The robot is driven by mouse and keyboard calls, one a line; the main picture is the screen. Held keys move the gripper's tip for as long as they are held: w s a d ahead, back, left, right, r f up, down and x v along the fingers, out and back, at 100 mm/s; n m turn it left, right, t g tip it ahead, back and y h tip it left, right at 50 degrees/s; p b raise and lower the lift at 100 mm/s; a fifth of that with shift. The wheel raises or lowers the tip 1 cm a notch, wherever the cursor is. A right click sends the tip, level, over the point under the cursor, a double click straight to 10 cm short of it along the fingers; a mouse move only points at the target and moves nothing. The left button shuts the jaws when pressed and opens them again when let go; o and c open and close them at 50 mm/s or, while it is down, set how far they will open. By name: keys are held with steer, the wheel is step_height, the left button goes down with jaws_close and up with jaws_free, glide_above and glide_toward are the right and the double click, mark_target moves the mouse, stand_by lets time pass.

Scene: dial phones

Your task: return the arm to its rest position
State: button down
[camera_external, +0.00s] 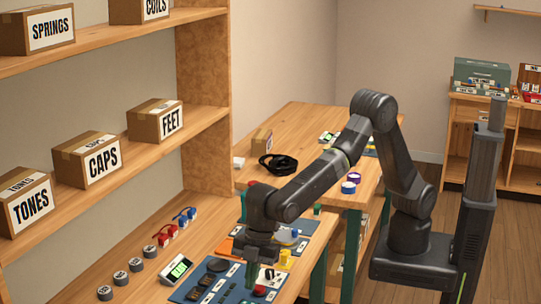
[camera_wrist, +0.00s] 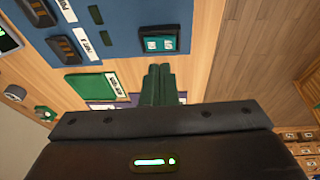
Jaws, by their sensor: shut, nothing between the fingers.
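My dark grey arm (camera_external: 310,185) reaches from its base at the right out to the left over the workbench. It is bent at the elbow, and the wrist points down. My gripper (camera_external: 252,280) is low over the blue mat (camera_external: 190,293) at the front of the bench. In the wrist view the gripper's green fingers (camera_wrist: 159,70) are together with nothing between them.
Near my gripper are yellow pieces (camera_external: 284,258) and a dial display (camera_external: 177,268). A green block (camera_wrist: 90,83) lies beside the mat. Shelves with labelled boxes (camera_external: 88,160) stand at the left. Black cable (camera_external: 278,163) lies on the far bench. Air above the bench is open.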

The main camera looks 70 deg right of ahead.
steer(key=w+p+v, duration=0.1)
steer(key=v, duration=0.9)
steer(key=s+a+h+p, duration=0.1)
steer(key=p, duration=0.3)
steer(key=s+a+t+h+p, duration=0.1)
steer(key=p, duration=0.4)
steer(key=s+a+h+p, duration=0.1)
steer(key=a+p, duration=0.1)
steer(key=p, duration=0.3)
steer(key=shift+s+f, duration=0.1)
steer(key=shift+f, duration=0.3)
